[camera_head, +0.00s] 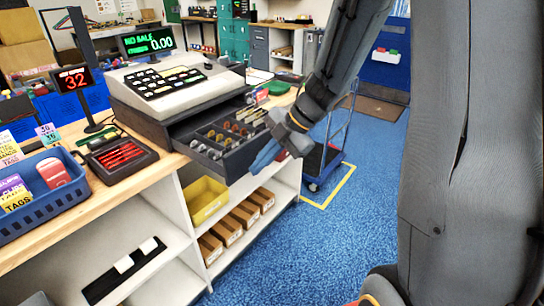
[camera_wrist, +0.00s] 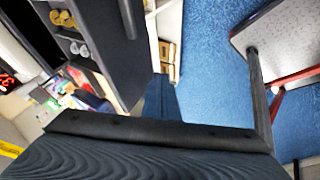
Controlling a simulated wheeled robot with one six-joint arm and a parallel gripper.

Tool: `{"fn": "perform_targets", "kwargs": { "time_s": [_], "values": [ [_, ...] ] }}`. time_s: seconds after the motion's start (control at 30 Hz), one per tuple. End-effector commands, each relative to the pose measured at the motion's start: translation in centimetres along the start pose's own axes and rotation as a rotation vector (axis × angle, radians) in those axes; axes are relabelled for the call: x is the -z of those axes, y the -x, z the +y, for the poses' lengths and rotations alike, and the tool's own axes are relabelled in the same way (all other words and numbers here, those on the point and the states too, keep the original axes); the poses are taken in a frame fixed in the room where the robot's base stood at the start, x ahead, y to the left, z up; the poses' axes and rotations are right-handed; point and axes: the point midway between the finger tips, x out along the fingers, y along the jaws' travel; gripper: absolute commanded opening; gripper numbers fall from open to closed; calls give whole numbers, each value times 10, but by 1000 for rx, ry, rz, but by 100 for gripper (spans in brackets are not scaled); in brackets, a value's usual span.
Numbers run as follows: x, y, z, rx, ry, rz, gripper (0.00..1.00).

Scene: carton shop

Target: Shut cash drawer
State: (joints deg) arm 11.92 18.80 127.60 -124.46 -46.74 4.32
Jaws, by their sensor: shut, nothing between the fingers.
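The cash drawer (camera_head: 240,160) is pulled out from the dark base under the cash register (camera_head: 165,82). Its tray compartments hold coins and show uncovered. In the wrist view, the drawer (camera_wrist: 110,62) is at the upper left, with some coins in it. My gripper (camera_head: 265,158) is at the right end of the drawer's front, its blue fingers together and empty. The fingers also show in the wrist view (camera_wrist: 160,98), pointing past the drawer's front. I cannot tell whether they touch the drawer. My arm comes in from the upper right.
Below are a yellow bin (camera_head: 206,200) and several small cartons on shelves. A blue cart (camera_head: 320,165) stands beyond the drawer. Blue carpet (camera_head: 285,245) in front is clear.

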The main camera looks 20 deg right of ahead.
Motion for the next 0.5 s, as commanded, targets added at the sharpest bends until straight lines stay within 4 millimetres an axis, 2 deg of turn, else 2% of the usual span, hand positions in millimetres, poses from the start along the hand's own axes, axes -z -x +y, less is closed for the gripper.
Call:
{"fn": "perform_targets", "kwargs": {
  "time_s": [0.2,0.5],
  "values": [
    [1,-9,19,1,0,0,0],
    [0,-11,22,0,-1,0,0]
  ]
}}
